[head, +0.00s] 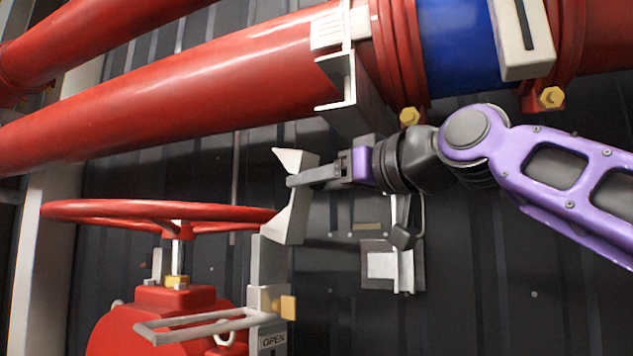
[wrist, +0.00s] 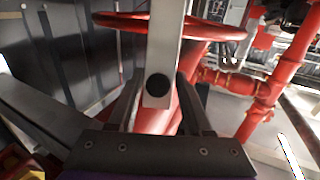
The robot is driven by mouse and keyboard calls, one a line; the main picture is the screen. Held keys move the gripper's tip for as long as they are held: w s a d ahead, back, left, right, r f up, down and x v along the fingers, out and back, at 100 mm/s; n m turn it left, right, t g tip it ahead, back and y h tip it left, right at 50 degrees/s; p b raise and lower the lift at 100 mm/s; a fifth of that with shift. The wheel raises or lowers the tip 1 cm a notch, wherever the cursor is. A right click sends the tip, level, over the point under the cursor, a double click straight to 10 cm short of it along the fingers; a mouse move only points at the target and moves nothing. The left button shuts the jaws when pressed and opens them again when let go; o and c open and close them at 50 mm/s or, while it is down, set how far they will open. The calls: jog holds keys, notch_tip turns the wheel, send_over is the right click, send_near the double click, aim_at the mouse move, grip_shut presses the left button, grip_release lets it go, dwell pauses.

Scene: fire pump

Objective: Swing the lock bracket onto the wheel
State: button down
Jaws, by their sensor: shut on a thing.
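The red handwheel (head: 120,207) lies level on its stem above the red valve body (head: 160,330), at the left of the head view. The pale grey lock bracket (head: 293,218) stands upright just right of the wheel's rim, with a bent, flared top. My gripper (head: 295,181) reaches in from the right and is shut on the bracket's upper part. The exact finger contact is partly hidden.
Thick red pipes (head: 200,85) with a blue section (head: 457,45) run above the arm. A grey pipe support (head: 345,85) hangs close above my gripper. Dark ribbed wall stands behind.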

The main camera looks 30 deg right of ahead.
jog(key=shift+w+d+r+p, duration=0.15)
jog(key=shift+r+p, duration=0.35)
jog(key=shift+p, duration=0.4)
jog(key=shift+w+r+g+p, duration=0.25)
jog(key=shift+g+p, duration=0.45)
jog(key=shift+p, duration=0.35)
jog(key=shift+f, duration=0.1)
